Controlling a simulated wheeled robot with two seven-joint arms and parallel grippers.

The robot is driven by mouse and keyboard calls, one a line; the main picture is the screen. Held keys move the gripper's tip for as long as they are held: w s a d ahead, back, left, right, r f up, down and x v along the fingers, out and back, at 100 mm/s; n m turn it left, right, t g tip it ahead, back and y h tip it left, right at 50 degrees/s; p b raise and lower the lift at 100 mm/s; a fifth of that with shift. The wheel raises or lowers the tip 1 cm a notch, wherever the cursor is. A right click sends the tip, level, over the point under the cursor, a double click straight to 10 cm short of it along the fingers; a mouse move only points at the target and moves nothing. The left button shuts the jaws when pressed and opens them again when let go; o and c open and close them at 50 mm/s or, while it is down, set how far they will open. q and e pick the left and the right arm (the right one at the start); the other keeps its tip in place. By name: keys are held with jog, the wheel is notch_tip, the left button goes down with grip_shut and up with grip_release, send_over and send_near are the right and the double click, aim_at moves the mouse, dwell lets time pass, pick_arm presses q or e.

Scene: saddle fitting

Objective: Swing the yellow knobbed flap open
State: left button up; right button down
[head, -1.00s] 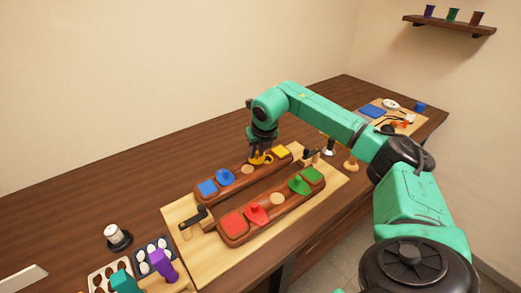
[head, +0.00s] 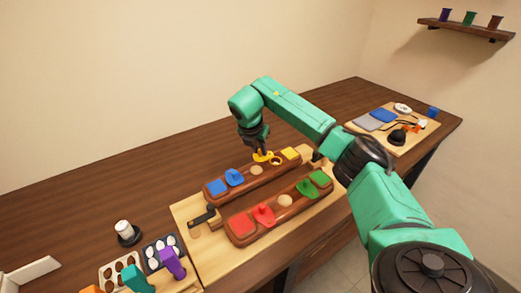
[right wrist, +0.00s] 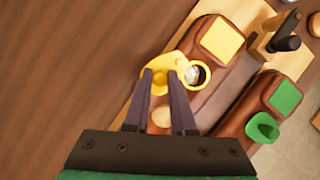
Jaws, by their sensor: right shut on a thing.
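The yellow knobbed flap (head: 261,156) is on the far wooden bar (head: 240,180), next to a square yellow lid (head: 290,153). My right gripper (head: 259,150) is shut on the flap from above. In the right wrist view, the flap (right wrist: 166,84) lies between my fingertips (right wrist: 162,76), which hide its knob. The flap is turned aside toward the wall, and a yellow-rimmed hole (right wrist: 198,75) shows beside it with something pale inside. My left gripper is not in view.
The near bar (head: 285,216) carries a red flap (head: 263,215) and a green flap (head: 308,188). A blue flap (head: 234,177) is farther left on the far bar. Dark-handled clamps (head: 203,216) stand at the board's ends. The table behind the far bar is clear.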

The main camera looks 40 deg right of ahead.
dwell(0.3)
jog(key=c, duration=0.8)
grip_release()
jog(key=shift+o, duration=0.2)
jog(key=shift+r, duration=0.1)
jog(key=v, duration=1.4)
jog(key=shift+r, duration=0.2)
jog(key=shift+w, duration=0.2)
